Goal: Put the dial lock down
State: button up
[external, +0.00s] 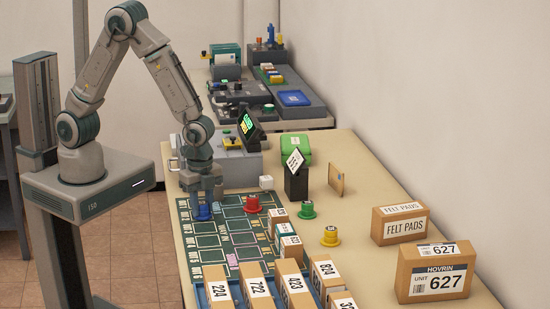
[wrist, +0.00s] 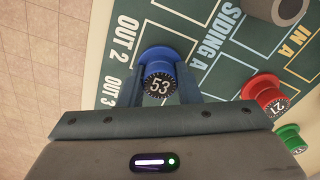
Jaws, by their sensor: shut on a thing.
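A blue dial lock (external: 203,212) with a black dial reading 53 is between the fingers of my gripper (external: 205,194). In the wrist view my gripper (wrist: 159,88) is shut on the blue dial lock (wrist: 158,57), its blue flange showing beyond the fingers. The lock is over the dark green printed mat (external: 212,263), close beside the OUT 2 and OUT 3 labels in the wrist view. It is upright and at or very near the mat; I cannot tell whether it touches. A red dial lock (external: 252,204), reading 21 in the wrist view (wrist: 264,91), stands to its right.
A green dial lock (external: 306,210) and a yellow one (external: 330,236) stand farther right. Several numbered boxes (external: 257,291) line the near edge. Large cartons (external: 436,272) stand at right.

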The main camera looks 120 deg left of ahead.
aim_at(202, 203)
jog(key=shift+f, duration=0.1)
jog(key=shift+f+b, duration=0.15)
jog(key=shift+b, duration=0.15)
jog(key=o, duration=1)
jog(key=shift+r, duration=0.2)
notch_tip(202, 203, up, 11)
jog(key=s+d+r+n+t, duration=0.1)
jog(key=s+d+r, duration=0.3)
jog(key=s, duration=0.4)
jog(key=s+d+r+n+t, duration=0.2)
jog(key=s+d+r, duration=0.3)
jog(key=s+r, duration=0.2)
jog(key=shift+s+n, duration=0.4)
jog(key=shift+s, duration=0.6)
jog(key=shift+o, duration=0.5)
